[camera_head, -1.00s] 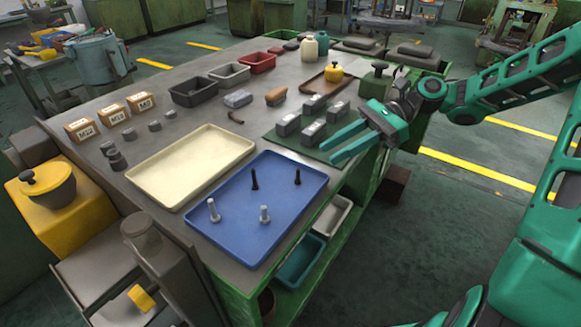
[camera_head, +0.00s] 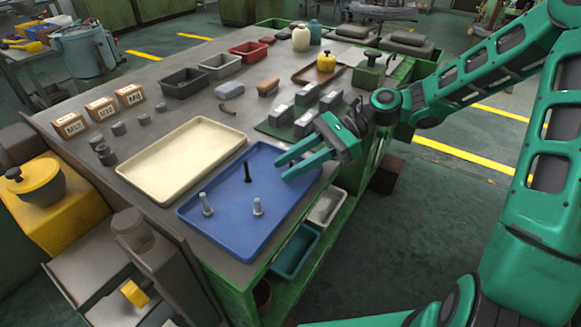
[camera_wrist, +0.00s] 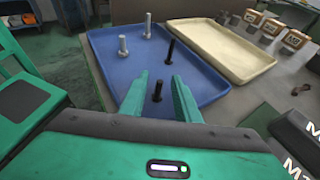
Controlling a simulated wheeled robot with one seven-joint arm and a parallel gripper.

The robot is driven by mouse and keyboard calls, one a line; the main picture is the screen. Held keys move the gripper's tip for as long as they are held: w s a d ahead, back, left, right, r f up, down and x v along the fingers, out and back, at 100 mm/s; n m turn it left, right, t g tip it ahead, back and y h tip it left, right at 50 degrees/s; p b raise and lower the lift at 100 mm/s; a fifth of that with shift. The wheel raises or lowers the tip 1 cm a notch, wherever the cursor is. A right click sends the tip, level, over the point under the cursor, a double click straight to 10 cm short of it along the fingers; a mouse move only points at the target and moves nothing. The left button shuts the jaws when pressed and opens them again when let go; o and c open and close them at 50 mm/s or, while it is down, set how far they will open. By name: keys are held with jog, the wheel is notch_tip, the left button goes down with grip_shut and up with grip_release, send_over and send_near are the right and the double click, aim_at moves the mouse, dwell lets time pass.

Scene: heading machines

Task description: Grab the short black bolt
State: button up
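A short black bolt (camera_wrist: 157,92) stands upright on the blue tray (camera_head: 222,228). In the wrist view it shows between the two green fingers, apart from both. In the head view my gripper hides it. My gripper (camera_head: 282,168) is open, its fingers reaching over the tray's right edge; it also shows in the wrist view (camera_wrist: 159,80). A second, taller black bolt (camera_head: 247,172) stands on the tray to the left of my fingertips. It also shows beyond the fingers in the wrist view (camera_wrist: 170,48).
Two silver bolts, one (camera_head: 206,205) left and one (camera_head: 257,207) right, stand at the tray's near end. An empty cream tray (camera_head: 150,183) lies beside it. Grey metal blocks (camera_head: 305,123) sit on a green mat behind my gripper.

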grip_shut()
jog(key=shift+r, duration=0.1)
